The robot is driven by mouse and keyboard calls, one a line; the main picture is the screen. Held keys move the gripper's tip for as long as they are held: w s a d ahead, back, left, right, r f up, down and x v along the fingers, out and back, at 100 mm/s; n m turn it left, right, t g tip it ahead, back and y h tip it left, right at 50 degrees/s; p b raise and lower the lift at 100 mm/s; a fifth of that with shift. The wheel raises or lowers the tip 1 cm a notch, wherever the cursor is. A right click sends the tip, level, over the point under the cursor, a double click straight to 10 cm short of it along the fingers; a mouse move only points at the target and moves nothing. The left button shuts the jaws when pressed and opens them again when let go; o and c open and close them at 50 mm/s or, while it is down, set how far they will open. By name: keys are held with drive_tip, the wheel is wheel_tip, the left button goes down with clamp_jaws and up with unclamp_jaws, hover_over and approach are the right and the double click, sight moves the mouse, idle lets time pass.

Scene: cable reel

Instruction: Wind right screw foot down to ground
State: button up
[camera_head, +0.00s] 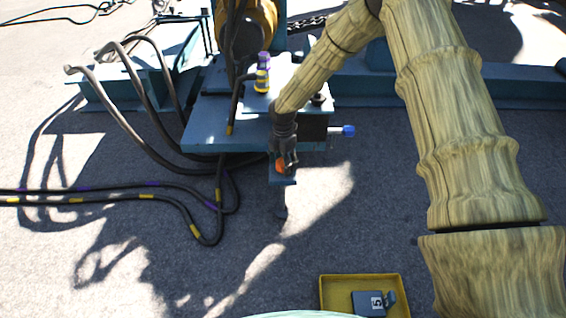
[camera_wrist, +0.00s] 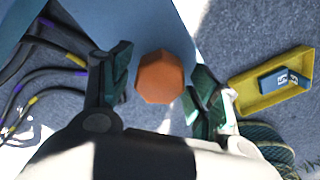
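The right screw foot (camera_head: 282,211) hangs as a dark stem below a small blue bracket at the front of the blue reel frame. An orange faceted knob (camera_head: 281,167) sits just above this bracket, partly covered by my gripper (camera_head: 286,155). In the wrist view the orange knob (camera_wrist: 160,78) lies between the two dark green fingers of my gripper (camera_wrist: 161,76). The fingers are open, one on each side, with narrow gaps to the knob. Whether the foot's lower end touches the ground is hard to tell.
A yellow tray (camera_head: 325,296) with a blue block (camera_head: 368,303) lies on the ground at front right. Black cables (camera_head: 150,190) run across the left. A blue-tipped handle (camera_head: 348,131) sticks out right of the frame. Ground in front of the foot is clear.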

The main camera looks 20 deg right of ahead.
drive_tip(key=c, duration=0.6)
